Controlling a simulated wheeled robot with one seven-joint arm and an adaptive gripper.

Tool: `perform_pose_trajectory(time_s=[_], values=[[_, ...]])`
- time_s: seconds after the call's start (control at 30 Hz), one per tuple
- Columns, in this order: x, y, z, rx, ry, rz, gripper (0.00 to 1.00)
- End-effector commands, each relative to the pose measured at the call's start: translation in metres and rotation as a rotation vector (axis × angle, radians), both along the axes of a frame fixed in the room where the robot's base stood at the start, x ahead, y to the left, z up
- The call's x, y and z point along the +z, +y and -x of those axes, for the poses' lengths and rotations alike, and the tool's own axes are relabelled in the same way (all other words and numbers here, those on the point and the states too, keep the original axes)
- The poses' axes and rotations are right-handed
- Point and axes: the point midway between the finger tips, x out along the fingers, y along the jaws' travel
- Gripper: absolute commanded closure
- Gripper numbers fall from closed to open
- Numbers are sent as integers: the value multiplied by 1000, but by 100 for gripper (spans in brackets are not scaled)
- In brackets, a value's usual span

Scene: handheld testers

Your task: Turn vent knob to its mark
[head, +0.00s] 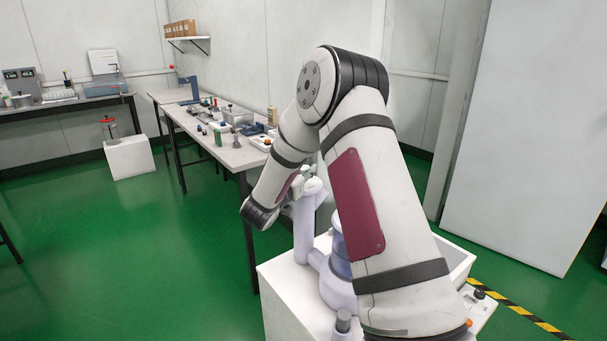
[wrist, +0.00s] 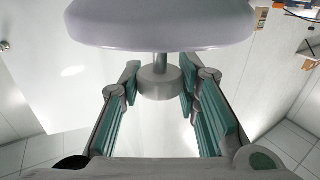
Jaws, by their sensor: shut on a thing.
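The vent knob appears as a short grey cylinder (wrist: 160,84) on a thin stem in the wrist view. My gripper (wrist: 160,82) has its teal-padded fingers on either side of the knob and is shut on it. A smooth pale lavender body (wrist: 160,22) fills the top of that view, close in front of the stem. No mark on or around the knob can be made out. In the head view, my gripper is at the lavender apparatus (head: 305,222), largely hidden behind my arm, and the knob cannot be made out there.
A long grey table (head: 232,155) with several small instruments stands behind my arm. A white plinth (head: 130,157) holds a red-topped item farther left. Another bench (head: 60,106) runs along the back wall. A tall white panel (head: 525,140) stands at right.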

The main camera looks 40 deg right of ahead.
Motion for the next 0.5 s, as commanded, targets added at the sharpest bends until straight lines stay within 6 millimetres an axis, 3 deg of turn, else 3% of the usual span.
perform_pose_trajectory(time_s=[0.5], values=[[-1, 1, -3, -489, -5, -1, 98]])
